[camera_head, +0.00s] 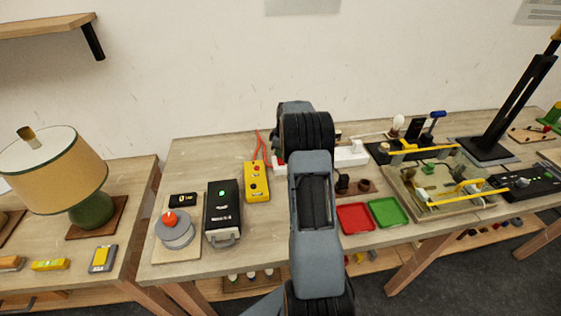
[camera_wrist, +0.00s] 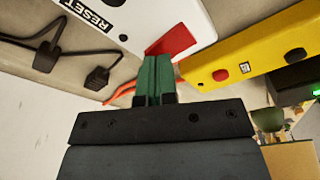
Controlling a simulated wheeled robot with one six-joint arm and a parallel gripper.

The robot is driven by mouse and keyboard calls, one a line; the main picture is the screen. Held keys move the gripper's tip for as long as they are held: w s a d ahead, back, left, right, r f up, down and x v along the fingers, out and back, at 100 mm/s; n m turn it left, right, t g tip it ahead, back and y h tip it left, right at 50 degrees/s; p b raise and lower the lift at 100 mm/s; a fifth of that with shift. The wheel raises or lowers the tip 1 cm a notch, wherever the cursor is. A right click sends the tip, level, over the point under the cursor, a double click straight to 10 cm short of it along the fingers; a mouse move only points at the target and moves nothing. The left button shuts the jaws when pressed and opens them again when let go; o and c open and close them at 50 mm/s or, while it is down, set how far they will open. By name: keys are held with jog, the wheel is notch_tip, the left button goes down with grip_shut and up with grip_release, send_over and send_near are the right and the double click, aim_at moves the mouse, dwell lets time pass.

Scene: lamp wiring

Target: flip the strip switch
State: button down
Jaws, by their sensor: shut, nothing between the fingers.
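The white power strip (camera_head: 351,156) lies near the wall at the back of the table, its middle hidden behind my arm in the head view. In the wrist view the strip (camera_wrist: 170,12) shows close up with a RESET label and a small black button. Its red switch (camera_wrist: 173,40) is at the strip's end, right by my fingertips. My gripper (camera_wrist: 158,62) has green fingers pressed together with nothing between them. The fingertips overlap the switch's lower left side in the picture; I cannot tell if they touch it. The gripper is hidden in the head view.
A yellow box (camera_head: 257,182) with buttons stands left of my arm, and close by in the wrist view (camera_wrist: 262,48). Red leads run beside it. Black plugs (camera_wrist: 100,75) with cords lie near the strip. A black power unit (camera_head: 222,208), red tray (camera_head: 357,218) and green tray (camera_head: 388,212) stand forward.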

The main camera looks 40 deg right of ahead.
jog(key=shift+f, duration=0.35)
jog(key=shift+r, duration=0.1)
jog(key=shift+r+p, duration=1.8)
jog(key=shift+r, duration=1.65)
